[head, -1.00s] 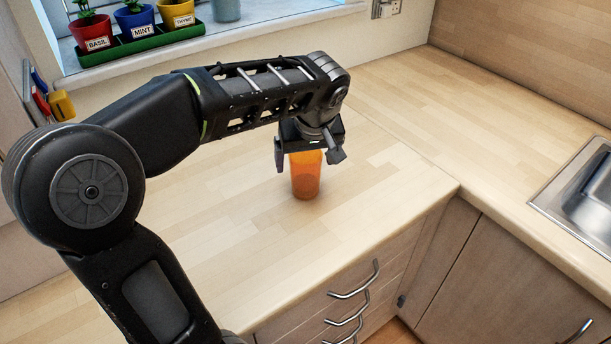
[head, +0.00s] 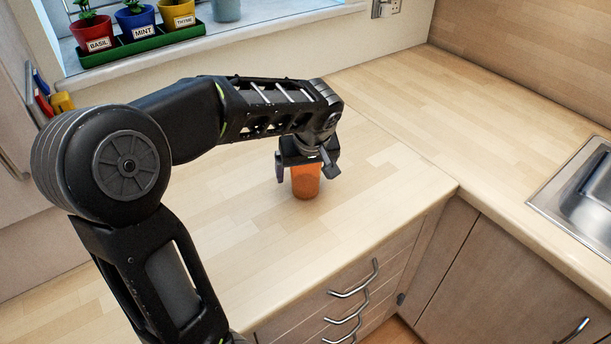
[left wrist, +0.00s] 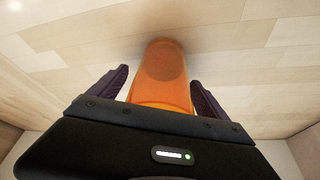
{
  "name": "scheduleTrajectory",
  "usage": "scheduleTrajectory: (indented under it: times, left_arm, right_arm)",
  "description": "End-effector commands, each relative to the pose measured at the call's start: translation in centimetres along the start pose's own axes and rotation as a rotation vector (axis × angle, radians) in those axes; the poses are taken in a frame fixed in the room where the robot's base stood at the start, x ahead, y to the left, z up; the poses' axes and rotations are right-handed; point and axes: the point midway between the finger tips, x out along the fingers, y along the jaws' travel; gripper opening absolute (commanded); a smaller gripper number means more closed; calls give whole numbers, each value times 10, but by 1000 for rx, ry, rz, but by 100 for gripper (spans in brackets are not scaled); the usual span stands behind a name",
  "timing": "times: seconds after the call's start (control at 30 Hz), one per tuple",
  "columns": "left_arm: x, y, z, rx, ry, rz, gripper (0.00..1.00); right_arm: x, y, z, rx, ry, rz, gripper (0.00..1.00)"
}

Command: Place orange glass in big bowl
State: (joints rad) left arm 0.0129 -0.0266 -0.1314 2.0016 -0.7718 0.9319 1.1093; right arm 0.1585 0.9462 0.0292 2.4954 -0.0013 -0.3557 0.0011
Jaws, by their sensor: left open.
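The orange glass (head: 306,183) stands upright on the wooden worktop, below my left gripper (head: 306,176). Its upper part is hidden behind the gripper in the head view. In the left wrist view the orange glass (left wrist: 162,75) lies between the two dark fingers of my left gripper (left wrist: 160,88), with a gap visible on both sides. My left gripper is open, its fingers pointing down around the glass. My right gripper is not in view. No big bowl shows in these frames.
The wooden worktop (head: 390,105) is clear around the glass and bends to the right towards a steel sink (head: 585,195). Herb pots in a green tray (head: 140,45) stand on the windowsill. Drawers with metal handles (head: 350,292) lie below the front edge.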

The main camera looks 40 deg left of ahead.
Motion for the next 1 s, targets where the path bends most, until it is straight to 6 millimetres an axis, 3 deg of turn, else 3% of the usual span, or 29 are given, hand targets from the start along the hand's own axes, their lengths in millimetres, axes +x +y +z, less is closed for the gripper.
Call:
scheduleTrajectory:
  times: [0.27, 1.0]
  left_arm:
    - [0, 0, 0, 0, 0, 0, 86]
    - [0, 0, 0, 0, 0, 0, 26]
  right_arm:
    - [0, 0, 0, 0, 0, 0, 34]
    - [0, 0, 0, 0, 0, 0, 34]
